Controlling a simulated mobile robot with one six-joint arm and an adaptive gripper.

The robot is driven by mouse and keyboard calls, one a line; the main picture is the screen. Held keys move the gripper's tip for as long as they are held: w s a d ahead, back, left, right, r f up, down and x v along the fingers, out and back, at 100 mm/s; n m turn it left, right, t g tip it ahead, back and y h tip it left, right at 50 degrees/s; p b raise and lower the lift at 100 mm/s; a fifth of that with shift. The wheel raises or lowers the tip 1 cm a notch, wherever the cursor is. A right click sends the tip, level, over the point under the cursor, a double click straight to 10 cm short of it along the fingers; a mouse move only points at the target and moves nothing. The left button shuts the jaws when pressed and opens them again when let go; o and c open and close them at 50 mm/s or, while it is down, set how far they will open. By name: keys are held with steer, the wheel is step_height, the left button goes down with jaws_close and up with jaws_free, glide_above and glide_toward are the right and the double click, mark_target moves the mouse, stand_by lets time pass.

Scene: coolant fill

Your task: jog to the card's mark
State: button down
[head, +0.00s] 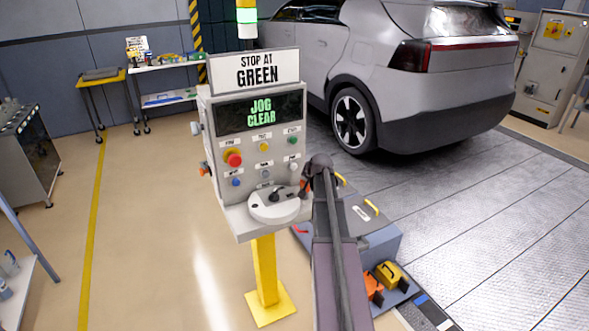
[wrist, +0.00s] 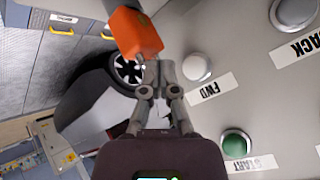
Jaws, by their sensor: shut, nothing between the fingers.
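The card (head: 255,70) on top of the control pedestal reads "STOP AT GREEN". Below it, the display (head: 261,113) reads "JOG CLEAR" in green. The stack light (head: 246,16) above shows a lit green section. The white FWD button (head: 293,167) is at the panel's lower right; it also shows in the wrist view (wrist: 197,67). The BACK button (wrist: 295,12) is beside it, and the green START button (wrist: 236,144) is above FWD on the panel. My gripper (wrist: 158,66) is shut and empty, close beside the FWD button; contact cannot be told.
A round white dial (head: 274,205) sits on the pedestal's shelf. A red stop button (head: 233,157) is on the panel's left. An orange block (wrist: 135,33) is just beyond my fingertips.

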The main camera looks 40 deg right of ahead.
mark_target(295, 170)
steer(key=shift+w+d, duration=0.2)
steer(key=shift+w, duration=0.95)
steer(key=shift+w+d, duration=0.2)
steer(key=shift+w, duration=0.95)
steer(key=shift+w, duration=0.15)
steer(key=shift+w, duration=0.3)
steer(key=shift+w+d, duration=0.1)
steer(key=shift+w, duration=0.4)
stand_by(0.8)
steer(key=shift+s, duration=0.2)
stand_by(3.1)
steer(key=shift+s, duration=0.7)
